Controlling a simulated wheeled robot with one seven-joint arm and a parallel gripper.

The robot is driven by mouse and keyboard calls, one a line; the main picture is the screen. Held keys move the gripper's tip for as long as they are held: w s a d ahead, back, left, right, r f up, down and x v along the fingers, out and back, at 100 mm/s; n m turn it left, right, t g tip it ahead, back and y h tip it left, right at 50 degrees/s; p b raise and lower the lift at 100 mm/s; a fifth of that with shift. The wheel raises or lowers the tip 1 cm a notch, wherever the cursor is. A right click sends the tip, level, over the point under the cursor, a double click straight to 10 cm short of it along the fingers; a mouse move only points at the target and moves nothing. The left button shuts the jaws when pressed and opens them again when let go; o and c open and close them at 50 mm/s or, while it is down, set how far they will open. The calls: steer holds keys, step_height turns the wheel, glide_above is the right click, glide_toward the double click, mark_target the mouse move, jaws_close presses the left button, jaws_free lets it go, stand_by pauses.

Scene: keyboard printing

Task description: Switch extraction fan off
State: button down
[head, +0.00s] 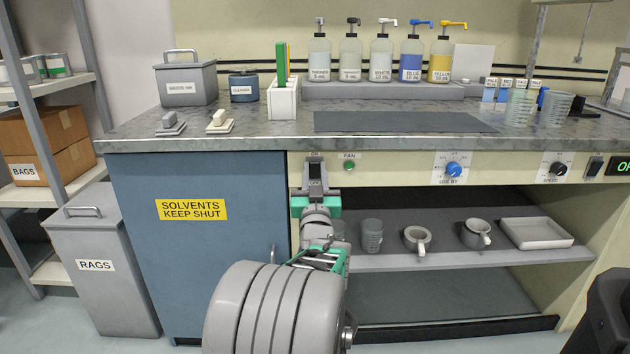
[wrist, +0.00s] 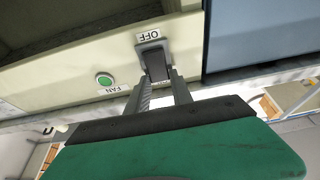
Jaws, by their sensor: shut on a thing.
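The fan switch (head: 315,172) is a dark lever switch on the cream panel under the counter's front edge. It also shows, upside down, in the wrist view (wrist: 152,58), with its OFF label (wrist: 149,37) clear beside one end. The other end is partly hidden by my fingers, so the lever's exact setting is hard to tell. My gripper (head: 315,190) is at the switch, its two fingers (wrist: 160,80) shut on the lever. The round fan lamp (head: 349,166) next to the switch is green.
A blue solvents cabinet (head: 190,250) stands just left of the switch. A blue knob (head: 453,170) and a black knob (head: 557,169) sit farther right on the panel. Below is an open shelf (head: 455,258) with mugs and a tray. The counter edge overhangs closely above.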

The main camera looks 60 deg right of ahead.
steer(key=shift+r, duration=0.1)
steer(key=c, duration=1.1)
jaws_free()
steer(key=v, duration=0.8)
